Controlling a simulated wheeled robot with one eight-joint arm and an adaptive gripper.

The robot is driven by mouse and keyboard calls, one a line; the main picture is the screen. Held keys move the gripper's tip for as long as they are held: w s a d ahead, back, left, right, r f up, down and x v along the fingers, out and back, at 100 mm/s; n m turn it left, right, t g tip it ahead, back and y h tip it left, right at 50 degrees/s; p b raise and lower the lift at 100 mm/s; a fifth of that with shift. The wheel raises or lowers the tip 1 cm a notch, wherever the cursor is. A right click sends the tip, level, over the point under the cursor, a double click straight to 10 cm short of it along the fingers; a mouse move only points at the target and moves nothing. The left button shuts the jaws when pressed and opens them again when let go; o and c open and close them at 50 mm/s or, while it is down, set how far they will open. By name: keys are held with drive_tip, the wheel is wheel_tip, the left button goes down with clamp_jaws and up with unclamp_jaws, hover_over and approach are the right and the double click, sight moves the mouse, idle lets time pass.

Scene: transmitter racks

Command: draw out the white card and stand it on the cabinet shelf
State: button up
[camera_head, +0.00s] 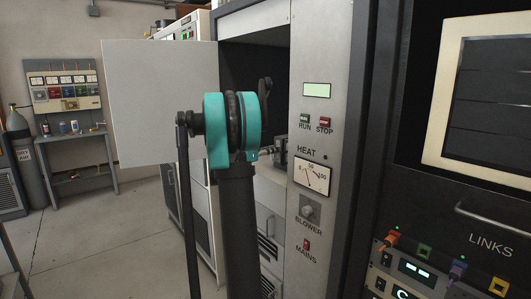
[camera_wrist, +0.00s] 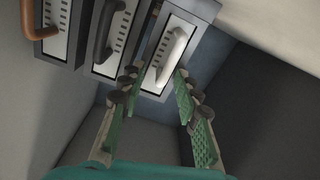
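In the wrist view the white card (camera_wrist: 173,50) shows its pale face and white loop handle, seated in a dark rack at the end of a row. My gripper (camera_wrist: 156,76) is open, with its green-padded fingers pointing at the card and one on either side of the handle's lower end. I cannot tell whether the fingers touch it. In the head view my arm reaches into the open cabinet, and the card and most of my gripper are hidden or too small to tell. A pale shelf surface (camera_head: 268,185) shows inside the cabinet.
A black-handled card (camera_wrist: 104,38) and a brown-handled card (camera_wrist: 42,25) sit left of the white card. The cabinet's white door (camera_head: 150,100) stands open at left. The control panel (camera_head: 318,150) borders the opening on the right.

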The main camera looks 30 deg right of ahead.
drive_tip(key=shift+d, duration=0.25)
clamp_jaws()
drive_tip(key=shift+a, duration=0.65)
drive_tip(key=shift+s+a, duration=0.1)
drive_tip(key=shift+a, duration=0.9)
drive_tip(key=shift+s+a, duration=0.15)
drive_tip(key=shift+a, duration=1.35)
